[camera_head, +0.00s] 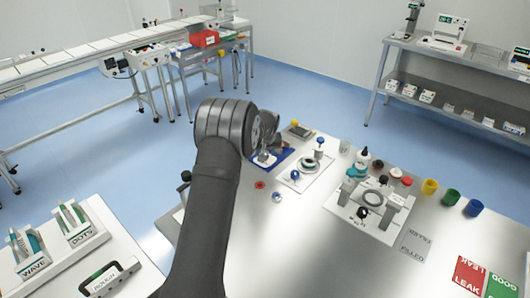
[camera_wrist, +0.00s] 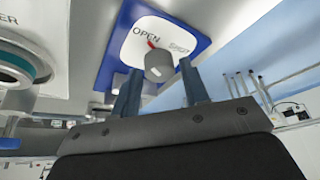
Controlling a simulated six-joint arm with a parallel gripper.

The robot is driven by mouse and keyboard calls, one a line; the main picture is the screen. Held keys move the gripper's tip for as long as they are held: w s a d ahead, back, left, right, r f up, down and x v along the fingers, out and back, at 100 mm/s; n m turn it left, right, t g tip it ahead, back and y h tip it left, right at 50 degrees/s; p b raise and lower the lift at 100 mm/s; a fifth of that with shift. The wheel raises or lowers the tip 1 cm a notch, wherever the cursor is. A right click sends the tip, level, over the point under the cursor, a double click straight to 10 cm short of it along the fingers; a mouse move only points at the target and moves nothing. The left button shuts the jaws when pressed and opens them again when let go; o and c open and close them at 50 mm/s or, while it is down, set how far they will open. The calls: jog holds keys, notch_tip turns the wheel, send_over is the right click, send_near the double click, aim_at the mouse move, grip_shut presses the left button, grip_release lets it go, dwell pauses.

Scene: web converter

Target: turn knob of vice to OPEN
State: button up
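The vice's white label plate (camera_wrist: 134,46) with a blue border shows in the wrist view, printed OPEN at left and a second, blurred word at right. A grey cylindrical knob (camera_wrist: 159,66) stands on it, with a red pointer directed toward the OPEN side. My gripper (camera_wrist: 160,80) has two dark blue fingers, apart, with tips on either side of the knob's near end; I cannot tell whether they touch it. In the head view, the blue-edged station (camera_head: 286,157) is at the table's far edge, partly hidden by my arm.
Right of it is a white plate (camera_head: 318,178) with blue-topped fittings. Further right stand a clamp fixture (camera_head: 347,208), small bottles and coloured cups (camera_head: 452,196). LEAK and GOOD mats (camera_head: 468,275) lie at the lower right. The table's front middle is clear.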

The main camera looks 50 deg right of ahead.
jog(key=shift+o, duration=0.6)
jog(key=v, duration=1.7)
jog(key=shift+r, duration=0.2)
jog(key=shift+f, duration=0.1)
jog(key=x, duration=1.7)
jog(key=shift+f, duration=0.15)
